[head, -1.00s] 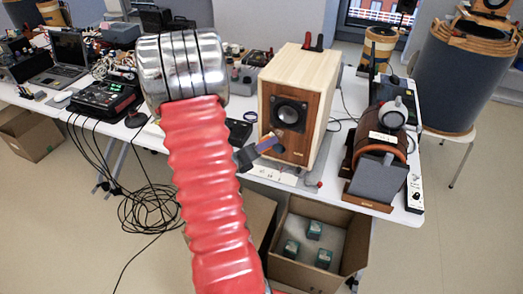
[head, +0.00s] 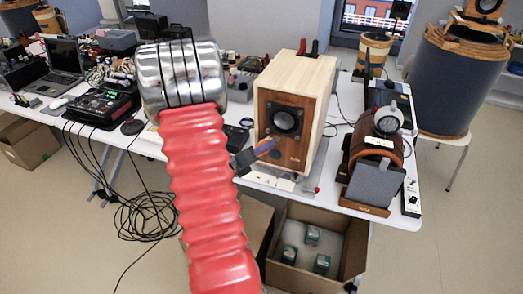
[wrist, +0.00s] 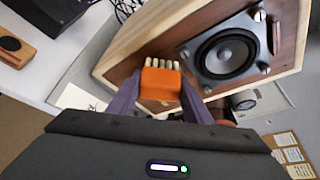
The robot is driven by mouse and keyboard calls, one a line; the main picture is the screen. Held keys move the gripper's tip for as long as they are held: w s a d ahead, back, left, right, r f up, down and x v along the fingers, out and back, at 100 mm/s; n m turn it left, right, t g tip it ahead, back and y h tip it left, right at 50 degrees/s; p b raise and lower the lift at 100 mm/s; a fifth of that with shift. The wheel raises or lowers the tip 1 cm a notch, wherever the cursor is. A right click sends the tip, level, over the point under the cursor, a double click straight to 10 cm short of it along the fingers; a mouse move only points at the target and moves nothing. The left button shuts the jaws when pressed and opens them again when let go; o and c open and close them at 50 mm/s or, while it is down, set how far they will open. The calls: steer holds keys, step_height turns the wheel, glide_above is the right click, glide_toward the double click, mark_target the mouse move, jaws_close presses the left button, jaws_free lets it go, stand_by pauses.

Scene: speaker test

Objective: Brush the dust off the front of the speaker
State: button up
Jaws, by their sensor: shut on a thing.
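The speaker (head: 296,149) is a light wood box with a dark reddish-brown front and a black round driver (head: 284,120). It stands upright on the table. In the wrist view its front (wrist: 287,45) is close, with the driver (wrist: 228,53) right of centre. My gripper (head: 267,147) is in front of the lower left of the speaker front. In the wrist view its purple fingers are shut on an orange brush (wrist: 160,86) with cream bristles. The bristles point at the front; I cannot tell whether they touch it. Dust is too fine to make out.
A cardboard box (head: 352,247) with small teal boxes is below the table edge. Coiled black cables (head: 145,213) hang at the left.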

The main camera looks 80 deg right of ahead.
mark_target(269, 151)
steer(key=shift+d, duration=0.85)
stand_by(0.3)
steer(key=shift+s, duration=0.2)
steer(key=shift+s+a, duration=0.2)
steer(key=shift+s, duration=0.75)
steer(key=shift+s+a, duration=0.15)
steer(key=shift+s, duration=0.8)
steer(key=shift+d, duration=0.15)
steer(key=shift+w, duration=0.15)
steer(key=shift+w+d, duration=0.15)
steer(key=shift+w, duration=1.75)
steer(key=a, duration=0.6)
steer(key=shift+w, duration=0.3)
